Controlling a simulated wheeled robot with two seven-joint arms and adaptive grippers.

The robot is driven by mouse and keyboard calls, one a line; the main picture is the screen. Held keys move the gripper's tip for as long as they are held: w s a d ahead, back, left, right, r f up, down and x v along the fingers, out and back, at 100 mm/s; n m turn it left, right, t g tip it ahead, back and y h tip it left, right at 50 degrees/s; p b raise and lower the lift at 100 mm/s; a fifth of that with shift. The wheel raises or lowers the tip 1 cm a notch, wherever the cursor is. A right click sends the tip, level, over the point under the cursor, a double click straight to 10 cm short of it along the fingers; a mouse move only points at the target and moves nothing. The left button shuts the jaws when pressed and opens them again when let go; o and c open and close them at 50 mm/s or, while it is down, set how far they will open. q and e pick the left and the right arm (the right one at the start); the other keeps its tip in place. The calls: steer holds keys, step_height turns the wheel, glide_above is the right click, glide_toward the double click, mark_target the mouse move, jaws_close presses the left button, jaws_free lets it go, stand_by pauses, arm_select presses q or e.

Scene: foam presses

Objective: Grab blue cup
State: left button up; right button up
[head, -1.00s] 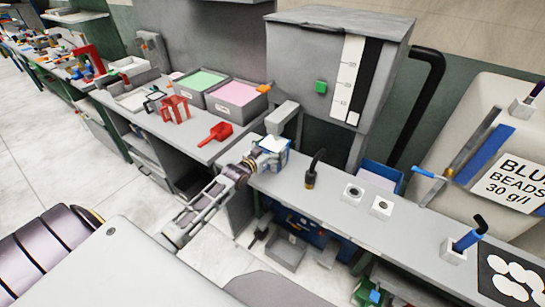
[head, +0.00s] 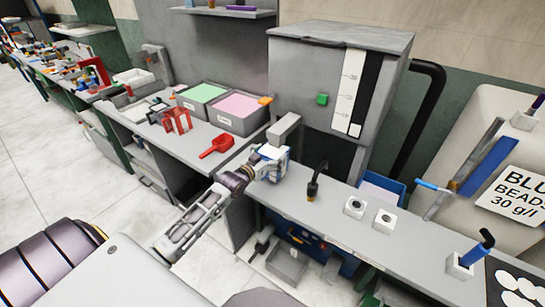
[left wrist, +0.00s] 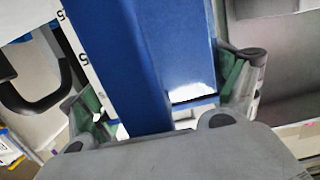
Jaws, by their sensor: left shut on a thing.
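The blue cup (left wrist: 165,50) fills the middle of the left wrist view as a large blue shape, with part of a white marked scale along its left side. In the head view the cup (head: 283,163) is small, blue and white, at the near edge of the grey bench below the grey hopper box. My left gripper (head: 268,166) is shut on it. In the left wrist view the two fingers of my left gripper (left wrist: 165,98) stand on either side of the cup. The fingers hide parts of the cup, and its base is hard to make out. My right gripper is not in view.
The grey hopper box (head: 335,75) stands behind the cup. A black-handled tool (head: 316,182) and two white blocks (head: 370,213) are to the right on the bench. A red scoop (head: 217,146) and trays (head: 235,108) lie to the left.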

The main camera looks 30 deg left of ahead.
arm_select(q)
steer(key=s+a+b, duration=0.1)
steer(key=s, duration=1.5)
steer(key=shift+s+a, duration=0.15)
steer(key=shift+s, duration=0.1)
steer(key=shift+r, duration=0.1)
stand_by(0.5)
